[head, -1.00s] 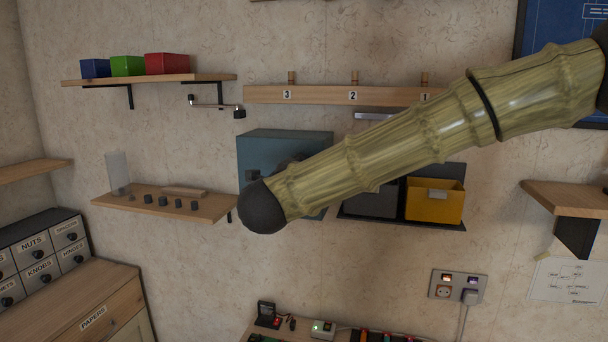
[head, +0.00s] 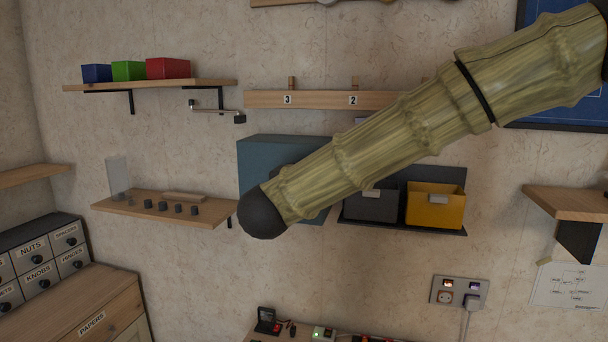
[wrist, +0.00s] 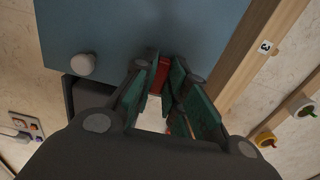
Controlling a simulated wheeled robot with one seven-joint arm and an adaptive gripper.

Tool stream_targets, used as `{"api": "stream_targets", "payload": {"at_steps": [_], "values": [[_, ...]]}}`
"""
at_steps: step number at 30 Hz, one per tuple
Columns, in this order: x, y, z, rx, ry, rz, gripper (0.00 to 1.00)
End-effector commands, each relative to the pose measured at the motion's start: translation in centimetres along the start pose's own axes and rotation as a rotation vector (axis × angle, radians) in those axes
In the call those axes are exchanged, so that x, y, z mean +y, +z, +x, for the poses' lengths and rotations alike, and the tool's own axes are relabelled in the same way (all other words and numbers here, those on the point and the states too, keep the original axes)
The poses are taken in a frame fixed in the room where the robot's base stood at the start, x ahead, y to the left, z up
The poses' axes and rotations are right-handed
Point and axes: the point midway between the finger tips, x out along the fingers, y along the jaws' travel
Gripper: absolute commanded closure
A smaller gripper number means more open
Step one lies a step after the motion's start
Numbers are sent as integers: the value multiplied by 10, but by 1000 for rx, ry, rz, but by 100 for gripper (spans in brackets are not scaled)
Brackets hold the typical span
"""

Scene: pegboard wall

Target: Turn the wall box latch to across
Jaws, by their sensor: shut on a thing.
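The blue-grey wall box (head: 285,150) hangs mid-wall in the head view. My arm crosses in front of it and hides its lower right part, the latch and my gripper. In the wrist view the box face (wrist: 140,25) fills the top, with a round pale knob (wrist: 83,64) on it. My gripper (wrist: 161,80) is at the box's edge, its green-padded fingers closed on a red piece (wrist: 160,73), which looks like the latch. The fingers hide most of it, so I cannot tell its angle for certain.
A peg rail (head: 315,99) runs above the box. A grey bin (head: 372,206) and a yellow bin (head: 434,207) stand on a dark shelf to its right. A small wooden shelf (head: 165,208) with dark pieces lies left. Mugs (wrist: 300,107) hang near the rail.

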Motion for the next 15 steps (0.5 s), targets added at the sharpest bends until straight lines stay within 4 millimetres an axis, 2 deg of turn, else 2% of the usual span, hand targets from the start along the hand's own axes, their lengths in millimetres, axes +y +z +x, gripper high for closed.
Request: {"api": "stream_targets", "payload": {"at_steps": [8, 9, 12, 15], "values": [[0, 0, 0, -1, 0, -1, 100], [0, 0, 0, -1, 0, -1, 80], [0, 0, 0, -1, 1, -1, 64], [0, 0, 0, 0, 1, 0, 64]]}}
